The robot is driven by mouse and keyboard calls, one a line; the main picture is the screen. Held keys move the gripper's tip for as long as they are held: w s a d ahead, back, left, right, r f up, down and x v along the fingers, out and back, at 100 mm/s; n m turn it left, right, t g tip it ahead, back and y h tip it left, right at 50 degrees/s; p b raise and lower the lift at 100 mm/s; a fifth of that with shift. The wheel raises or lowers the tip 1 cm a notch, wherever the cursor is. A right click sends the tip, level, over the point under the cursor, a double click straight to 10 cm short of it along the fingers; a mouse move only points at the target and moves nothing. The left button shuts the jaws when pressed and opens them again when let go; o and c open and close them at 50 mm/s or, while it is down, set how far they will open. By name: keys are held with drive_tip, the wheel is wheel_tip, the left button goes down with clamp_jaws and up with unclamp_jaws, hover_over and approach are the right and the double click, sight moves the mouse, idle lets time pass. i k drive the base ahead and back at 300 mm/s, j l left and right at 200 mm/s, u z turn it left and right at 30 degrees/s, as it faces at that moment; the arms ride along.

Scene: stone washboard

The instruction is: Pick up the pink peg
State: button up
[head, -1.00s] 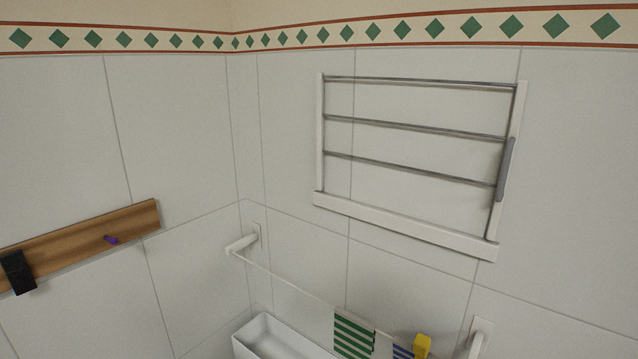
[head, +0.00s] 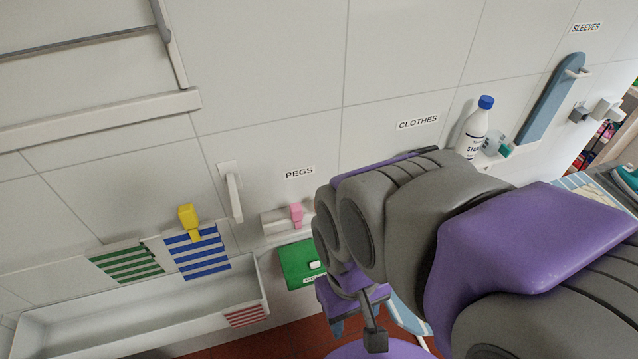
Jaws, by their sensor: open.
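The pink peg (head: 296,213) stands upright at the right end of a small white holder (head: 274,222) on the wall, under the sign PEGS (head: 299,172). It looks unobstructed, just left of my grey and purple arm. What appears to be my gripper (head: 354,322) hangs low, right of and below the peg. It is open and apart from the peg, partly covered by my arm, and I see nothing in it.
A yellow peg (head: 188,218) sits over a blue-striped cloth (head: 201,254), beside a green-striped cloth (head: 128,264). A white trough (head: 120,308) runs below. A green box (head: 300,264) lies under the peg holder. A white bottle (head: 473,133) stands behind my arm.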

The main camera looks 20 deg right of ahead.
sight(296, 209)
drive_tip(key=j+z, duration=0.4)
drive_tip(key=k+j+z, duration=0.2)
drive_tip(key=z, duration=0.25)
drive_tip(key=k+j+z, duration=0.15)
drive_tip(key=z, duration=0.25)
drive_tip(key=j, duration=0.1)
